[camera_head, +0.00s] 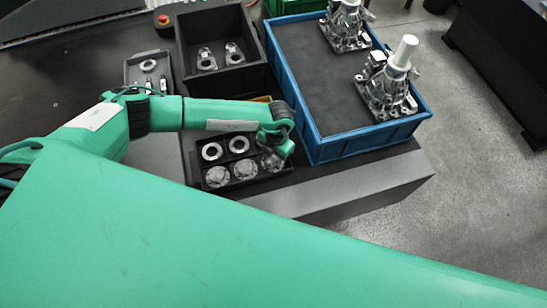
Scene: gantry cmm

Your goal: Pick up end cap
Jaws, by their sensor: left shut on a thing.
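A black tray (246,186) near the table's front edge holds several round metal parts. Two ring-shaped parts, one at the back left (212,151) and one beside it (238,144), sit in the back row. Disc-like end caps sit in the front row, at the left (218,176) and in the middle (245,169). My left gripper (273,153) points down at the tray's right end, shut on an end cap (272,163) there. The gripper partly hides this cap, and I cannot tell whether it is clear of the tray. My right gripper is out of view.
A blue crate (312,146) with metal assemblies stands close to the right of my left gripper. A black bin (263,72) with two metal parts and a small tray (133,72) lie behind. A red button (163,19) is at the back. My green arm covers the foreground.

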